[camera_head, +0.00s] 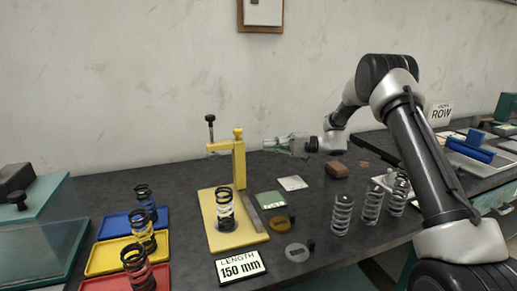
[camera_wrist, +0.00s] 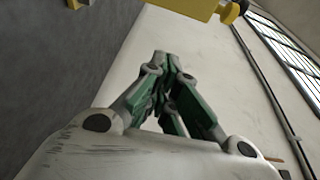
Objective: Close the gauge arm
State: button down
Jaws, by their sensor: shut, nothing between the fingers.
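The yellow gauge stands on a yellow base plate (camera_head: 257,238) with an upright post and a yellow gauge arm (camera_head: 219,147) reaching left from its top. A dark-knobbed rod (camera_head: 211,128) stands at the arm's left end. A dark spring (camera_head: 225,209) stands upright on the base under the arm.
A sign (camera_head: 240,266) reading "LENGTH 150 mm" stands in front of the gauge. Blue, yellow (camera_head: 107,258) and red trays with dark springs lie to the left. Several bare springs (camera_head: 342,214) stand to the right. A brown block (camera_head: 337,170) lies below my arm.

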jog(key=s+a, duration=0.3)
jog(key=a, duration=0.5)
jog(key=shift+a, duration=0.4)
jog(key=shift+s+f, duration=0.1)
jog(key=shift+s, duration=0.05)
jog(key=s+d, duration=0.4)
jog(key=s, duration=1.1)
jog(key=shift+d, duration=0.2)
jog(key=shift+f, duration=0.1)
